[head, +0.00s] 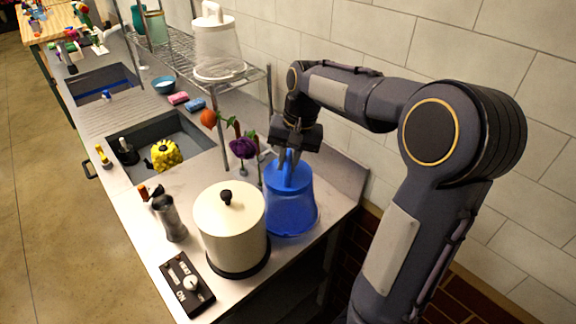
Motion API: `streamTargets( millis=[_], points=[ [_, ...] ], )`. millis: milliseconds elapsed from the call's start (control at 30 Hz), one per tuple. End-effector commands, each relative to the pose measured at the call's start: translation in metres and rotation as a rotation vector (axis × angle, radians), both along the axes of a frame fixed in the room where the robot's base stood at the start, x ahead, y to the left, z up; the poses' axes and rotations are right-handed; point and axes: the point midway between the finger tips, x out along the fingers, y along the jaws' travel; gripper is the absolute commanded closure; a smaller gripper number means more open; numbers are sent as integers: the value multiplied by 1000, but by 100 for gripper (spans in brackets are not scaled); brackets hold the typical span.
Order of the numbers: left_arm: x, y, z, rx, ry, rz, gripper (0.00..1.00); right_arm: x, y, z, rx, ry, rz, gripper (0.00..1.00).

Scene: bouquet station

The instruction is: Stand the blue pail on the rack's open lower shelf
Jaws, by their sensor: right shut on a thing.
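The blue pail (290,206) stands upright at the right end of the steel counter, just right of the cream pot. It has a blue handle on top. My right gripper (290,158) comes down from above and is shut on that handle. Whether the pail's base touches the counter is hard to tell. The wire rack (183,68) stands behind on the counter, with a clear white-topped container on its shelf toward the right end. The space under that shelf is partly hidden by flowers and posts. My left gripper is not in view.
The cream pot (231,226) with a black knob stands close to the pail. A grey grinder (170,218) and a black control box (187,285) are near the front edge. Flowers (243,147) rise beside the rack post. A sink (150,165) holds a yellow item.

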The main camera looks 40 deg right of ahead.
Motion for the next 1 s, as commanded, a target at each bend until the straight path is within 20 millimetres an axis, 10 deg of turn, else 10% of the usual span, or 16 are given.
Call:
streamTargets(
  millis=[500, 533, 700, 1000],
  points=[
    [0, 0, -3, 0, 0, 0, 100, 0, 0, -21, 0, -1, -1, 100],
    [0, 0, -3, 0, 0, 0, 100, 0, 0, -21, 0, 0, -1, 83],
    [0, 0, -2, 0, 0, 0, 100, 0, 0, -20, 0, 0, -1, 63],
    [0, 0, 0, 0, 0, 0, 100, 0, 0, -17, -1, -1, -1, 63]
  ],
)
